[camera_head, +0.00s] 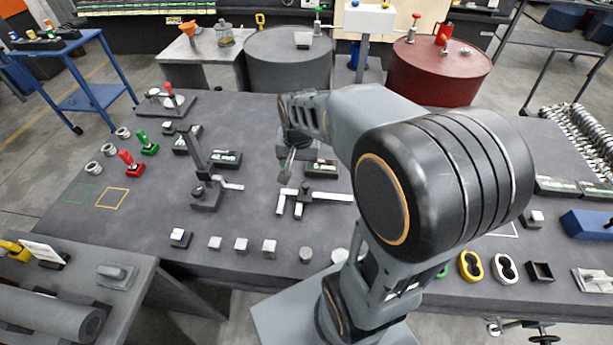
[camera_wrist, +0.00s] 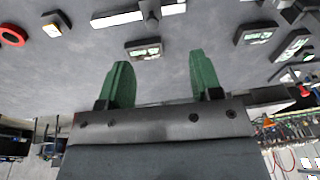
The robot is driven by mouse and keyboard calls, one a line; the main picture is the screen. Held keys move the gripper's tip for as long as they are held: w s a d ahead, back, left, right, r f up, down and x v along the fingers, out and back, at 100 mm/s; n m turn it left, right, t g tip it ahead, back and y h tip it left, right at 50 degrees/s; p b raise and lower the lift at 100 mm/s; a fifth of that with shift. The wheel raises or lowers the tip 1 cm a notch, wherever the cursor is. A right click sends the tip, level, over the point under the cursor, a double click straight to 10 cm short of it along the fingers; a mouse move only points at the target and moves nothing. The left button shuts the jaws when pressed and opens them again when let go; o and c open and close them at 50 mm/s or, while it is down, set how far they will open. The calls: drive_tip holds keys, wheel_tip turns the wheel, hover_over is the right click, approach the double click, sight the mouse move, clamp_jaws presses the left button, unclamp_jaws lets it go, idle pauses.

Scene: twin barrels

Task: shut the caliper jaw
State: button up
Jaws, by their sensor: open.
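The caliper (camera_head: 325,196) lies on the dark grey table, a pale bar running left to right. Two short jaws stick out at its left end with a gap between them, and a small dark block sits on the bar. In the wrist view a pale bar with a dark block, seemingly the caliper (camera_wrist: 120,18), is cut off at the top edge. My gripper (camera_head: 285,176) is above the table, just behind the caliper's left end and apart from it. In the wrist view its green fingers (camera_wrist: 160,60) are spread, with nothing between them.
A dark stand with an upright post (camera_head: 196,165) is left of the caliper. Several small metal pieces (camera_head: 241,245) line the front edge. Bare table lies between them and the caliper.

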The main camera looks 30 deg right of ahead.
sight(305, 184)
drive_tip(key=w+d+f+m+g+p, duration=0.2)
drive_tip(key=w+d+f+m+p, duration=0.1)
drive_tip(key=w+d+f+m, duration=0.35)
drive_tip(key=shift+n, duration=0.25)
drive_tip(key=f, duration=0.4)
drive_tip(key=f+p, duration=0.1)
drive_tip(key=f, duration=0.9)
drive_tip(key=shift+w+a, duration=0.25)
drive_tip(key=shift+a, duration=0.1)
drive_tip(key=c, duration=0.8)
drive_tip(key=shift+w, duration=0.1)
